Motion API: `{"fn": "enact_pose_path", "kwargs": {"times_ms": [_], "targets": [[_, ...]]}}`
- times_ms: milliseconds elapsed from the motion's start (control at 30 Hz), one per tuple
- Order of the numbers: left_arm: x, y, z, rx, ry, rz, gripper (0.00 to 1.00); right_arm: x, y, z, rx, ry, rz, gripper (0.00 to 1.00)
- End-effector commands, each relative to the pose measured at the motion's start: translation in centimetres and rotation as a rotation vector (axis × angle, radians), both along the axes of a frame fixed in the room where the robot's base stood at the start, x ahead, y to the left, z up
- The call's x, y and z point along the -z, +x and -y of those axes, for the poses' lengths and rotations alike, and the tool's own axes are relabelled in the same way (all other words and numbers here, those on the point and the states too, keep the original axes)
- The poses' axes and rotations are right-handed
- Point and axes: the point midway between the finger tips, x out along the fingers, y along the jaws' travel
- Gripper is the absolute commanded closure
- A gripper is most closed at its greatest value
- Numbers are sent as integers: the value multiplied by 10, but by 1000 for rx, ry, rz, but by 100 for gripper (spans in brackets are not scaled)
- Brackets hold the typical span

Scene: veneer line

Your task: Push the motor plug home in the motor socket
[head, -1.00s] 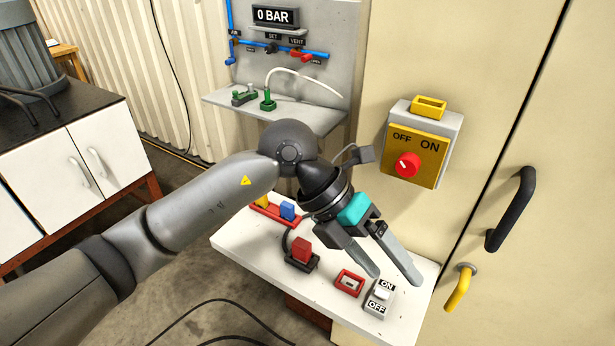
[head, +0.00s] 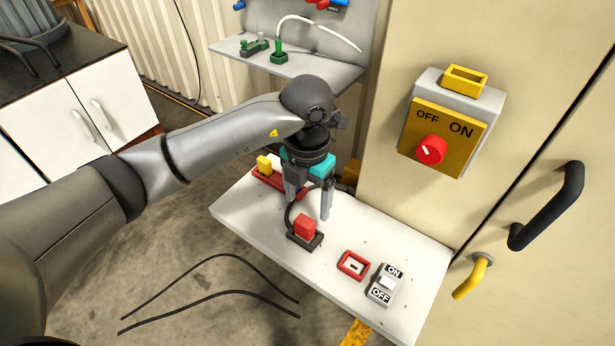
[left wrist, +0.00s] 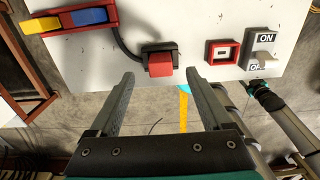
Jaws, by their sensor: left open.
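A red block (head: 304,227) stands upright on a dark base (head: 312,242) with a black cable; it looks like the motor plug. It also shows in the left wrist view (left wrist: 160,66). I cannot tell whether it is fully seated. A flat red-framed piece (head: 353,265) with a slot in its pale face lies to its right; I cannot tell which part is the motor socket. My left gripper (head: 308,205) is open and empty, pointing down near the red block. In the left wrist view its fingertips (left wrist: 160,76) lie either side of the block's line, apart from it.
A red holder (head: 277,183) with yellow and blue blocks sits behind. An ON/OFF switch (head: 386,284) stands at the right of the white shelf (head: 240,213). A cabinet with a red knob (head: 431,150) rises behind. Grey arm parts, apparently mine, show in the left wrist view.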

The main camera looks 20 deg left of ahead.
Motion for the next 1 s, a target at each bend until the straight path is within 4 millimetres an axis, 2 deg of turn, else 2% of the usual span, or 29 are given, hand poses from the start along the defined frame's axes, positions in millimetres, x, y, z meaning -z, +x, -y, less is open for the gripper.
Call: {"fn": "enact_pose_path", "kwargs": {"times_ms": [100,333,500,800,1000], "targets": [[25,-1,0,0,2,-5,18,0,5,0,1,0,6,50],[58,-1,1,0,-1,-3,18,1,10,-1,1,1,15,50],[68,0,1,1,-1,0,18,1,10,-1,1,2,16,50],[70,0,0,1,-1,1,18,1,10,-1,1,3,16,50],[70,0,0,1,-1,1,40,1,10,-1,1,3,16,50]]}}
